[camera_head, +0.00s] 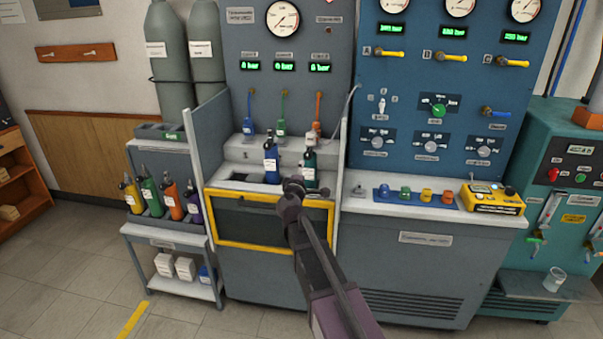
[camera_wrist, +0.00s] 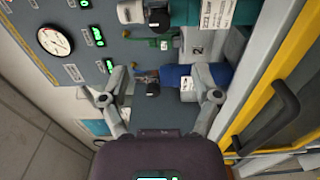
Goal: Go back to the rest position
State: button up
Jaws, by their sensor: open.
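My gripper (camera_head: 292,188) is in front of the bench station with the yellow-framed panel, and my arm reaches up to it from below. In the wrist view my gripper (camera_wrist: 159,97) has its two fingers spread wide apart. A blue bottle with a black top (camera_head: 271,162) stands upright on the station's ledge. It lies sideways in the wrist view (camera_wrist: 178,77), beyond and between the fingers; I cannot see any finger closed on it. A dark teal bottle (camera_head: 309,168) stands to its right, just behind my gripper in the head view.
The yellow-framed panel (camera_head: 232,220) with a dark handle is close below my gripper. A grey side wall (camera_head: 337,190) stands at right. A rack (camera_head: 168,233) holds several coloured bottles at left. The counter (camera_head: 380,208) bears coloured fittings and a yellow instrument (camera_head: 490,197). Floor is clear at lower left.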

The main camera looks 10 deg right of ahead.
jog(key=s+d+f+m+g+h, duration=0.1)
jog(key=s+d+f+m+g, duration=0.45)
jog(key=s, duration=0.25)
jog(key=s+d+f+m+g+h, duration=0.1)
jog(key=s+d+f+m+g, duration=0.35)
jog(key=s+f, duration=0.2)
jog(key=s+a+f+m+g+y, duration=0.1)
jog(key=s+a+f+g+y, duration=0.15)
jog(key=s, duration=0.35)
jog(key=s+a+f+m+g+y, duration=0.1)
jog(key=s+f+m+g+y, duration=0.15)
jog(key=s, duration=0.45)
jog(key=s+a+f+m+g+y, duration=0.1)
jog(key=s+a+f+g+y, duration=0.15)
jog(key=s, duration=0.35)
notch_tip(320, 180, up, 16)
jog(key=p, duration=1.5)
jog(key=shift+d+r+p, duration=0.2)
jog(key=shift+r+p, duration=0.05)
jog(key=shift+p, duration=0.05)
